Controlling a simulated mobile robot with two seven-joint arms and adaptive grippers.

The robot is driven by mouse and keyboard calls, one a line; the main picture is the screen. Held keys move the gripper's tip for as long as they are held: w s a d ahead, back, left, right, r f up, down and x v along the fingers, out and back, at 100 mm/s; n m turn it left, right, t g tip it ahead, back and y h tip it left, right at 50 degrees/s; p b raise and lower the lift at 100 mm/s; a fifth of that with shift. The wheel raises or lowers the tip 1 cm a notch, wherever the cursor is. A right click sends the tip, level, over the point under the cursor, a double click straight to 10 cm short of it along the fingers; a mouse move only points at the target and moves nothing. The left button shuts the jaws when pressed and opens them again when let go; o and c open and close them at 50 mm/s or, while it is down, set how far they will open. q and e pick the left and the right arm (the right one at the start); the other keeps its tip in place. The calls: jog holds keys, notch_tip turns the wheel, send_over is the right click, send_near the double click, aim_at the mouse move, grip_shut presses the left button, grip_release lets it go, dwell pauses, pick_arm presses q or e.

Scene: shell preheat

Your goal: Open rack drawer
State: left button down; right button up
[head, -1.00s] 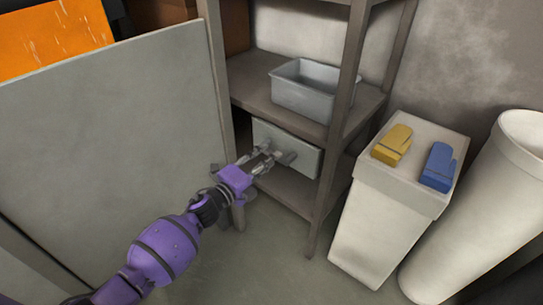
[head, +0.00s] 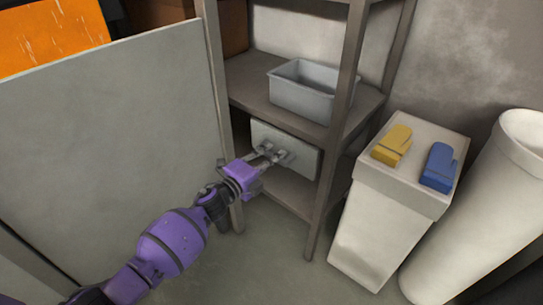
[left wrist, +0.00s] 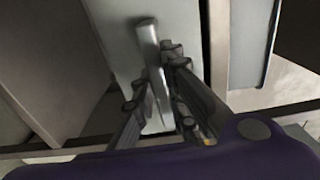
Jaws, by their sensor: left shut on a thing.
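The rack drawer (head: 306,159) is a grey front under the rack's middle shelf in the head view. It looks shut or nearly so; I cannot tell exactly. Its bar handle (left wrist: 152,60) shows in the left wrist view, running between my fingers. My left gripper (head: 274,155) is at the drawer front, shut on the handle, with its fingers (left wrist: 156,82) on either side of the bar. The fingers partly hide the handle in the head view. My right gripper is not in view.
The metal rack (head: 340,125) holds a grey open bin (head: 300,103) on the shelf above. A large grey panel (head: 110,140) stands to the left. A white pedestal (head: 375,235) with yellow (head: 393,145) and blue mitts (head: 438,167), and a white cylinder (head: 480,220), stand right.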

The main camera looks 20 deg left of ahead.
pick_arm(q)
jog(key=p+v, duration=0.6)
jog(key=v, duration=2)
jog(key=shift+r, duration=0.1)
